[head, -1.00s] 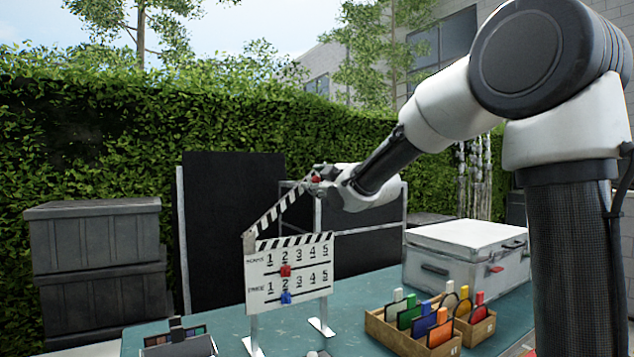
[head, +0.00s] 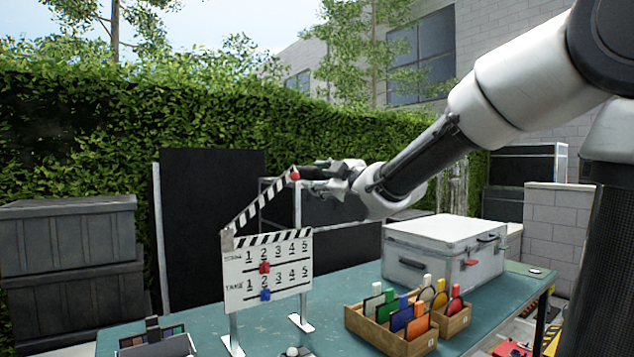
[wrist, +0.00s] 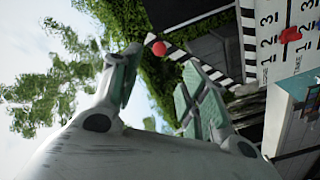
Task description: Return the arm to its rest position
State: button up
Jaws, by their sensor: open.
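My gripper (head: 318,178) is open and empty, in the air just right of the raised tip of the clapper stick. Its spread fingers (wrist: 160,85) also show in the wrist view, with the red knob (wrist: 158,48) beyond them. The white clapperboard (head: 268,272) stands on metal legs on the teal table. Its striped stick (head: 262,205) is raised at a slant, with the red knob (head: 295,174) at its upper end. A red marker (head: 264,267) is at 2 in the upper row and a blue marker (head: 265,294) at 2 in the lower row.
On the teal table (head: 330,325) are a silver case (head: 415,268) and wooden boxes (head: 365,327) of coloured tools. Dark crates (head: 70,260) are stacked at left. A black panel (head: 205,210) and a hedge stand behind. The air above the case's left side holds my arm.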

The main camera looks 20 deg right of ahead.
jog(key=s+d+f+m+g+h, duration=0.2)
jog(key=s+d+f+m+g, duration=0.1)
jog(key=f, duration=0.5)
jog(key=s+d+f+m+g+h, duration=0.3)
jog(key=s+f+m+g, duration=0.1)
jog(key=f, duration=0.4)
jog(key=s+d+f+m+g, duration=0.1)
jog(key=s+d+m+g, duration=0.1)
jog(key=s, duration=0.6)
jog(key=s+d+f+m+g, duration=0.2)
jog(key=s, duration=0.6)
jog(key=s+d+f+m+g, duration=0.2)
jog(key=s, duration=0.7)
jog(key=shift+f+h, duration=0.25)
jog(key=shift+h, duration=0.05)
jog(key=shift+s+d, duration=0.1)
